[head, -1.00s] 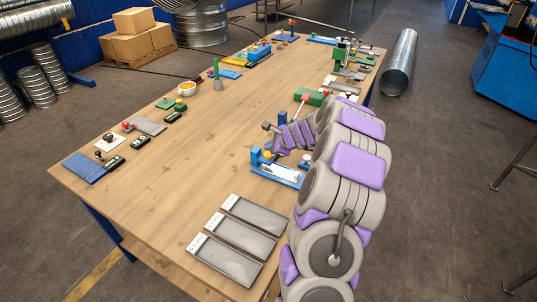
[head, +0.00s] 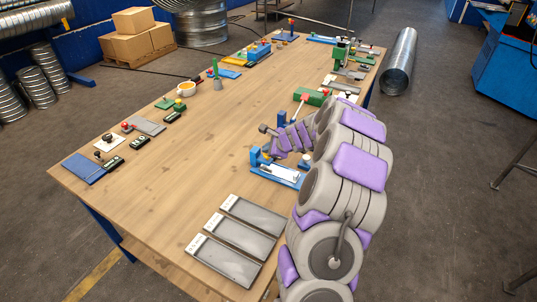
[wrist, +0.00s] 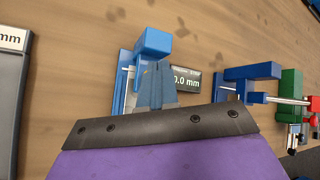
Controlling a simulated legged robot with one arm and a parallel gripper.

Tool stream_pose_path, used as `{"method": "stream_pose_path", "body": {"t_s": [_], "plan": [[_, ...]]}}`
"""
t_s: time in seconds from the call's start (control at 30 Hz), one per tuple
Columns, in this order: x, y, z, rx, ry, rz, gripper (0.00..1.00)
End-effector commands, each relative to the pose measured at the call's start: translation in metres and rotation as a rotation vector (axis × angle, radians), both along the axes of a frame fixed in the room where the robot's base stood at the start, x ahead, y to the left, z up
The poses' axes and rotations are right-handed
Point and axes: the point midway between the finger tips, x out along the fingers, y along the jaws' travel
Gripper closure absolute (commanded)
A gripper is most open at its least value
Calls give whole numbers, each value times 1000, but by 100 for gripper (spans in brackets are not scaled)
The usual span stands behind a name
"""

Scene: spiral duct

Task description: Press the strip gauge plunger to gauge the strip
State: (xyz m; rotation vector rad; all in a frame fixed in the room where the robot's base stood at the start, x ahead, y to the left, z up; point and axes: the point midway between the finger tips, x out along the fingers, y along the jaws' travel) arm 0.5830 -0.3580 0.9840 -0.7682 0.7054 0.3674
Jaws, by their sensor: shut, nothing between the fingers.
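The blue strip gauge (head: 275,172) stands on the table beside the trays, with an upright post at its left end. In the wrist view its blue block (wrist: 153,42) is just beyond my fingertips, and a dark display (wrist: 187,81) beside it reads what looks like 0.0 mm. My gripper (wrist: 152,66) is shut and empty, its fingertips pointing at the gauge. Only a tiny yellow trace shows at the tips; the plunger is otherwise hidden behind the fingers, so I cannot tell whether they touch it. In the head view my wrist hangs over the gauge and my fingertips are hidden.
Three grey trays (head: 240,237) with white labels lie at the near edge. A green fixture with a red lever (head: 309,97) and a blue clamp (wrist: 253,74) stand beyond the gauge. Small devices line the left edge. The table's middle is clear.

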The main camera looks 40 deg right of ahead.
Motion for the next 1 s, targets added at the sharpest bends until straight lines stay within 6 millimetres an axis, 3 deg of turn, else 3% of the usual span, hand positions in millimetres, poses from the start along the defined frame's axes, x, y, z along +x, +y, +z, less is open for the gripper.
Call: {"method": "stream_pose_path", "body": {"t_s": [1.0], "plan": [[1,1,-11,1,1,2,100]]}}
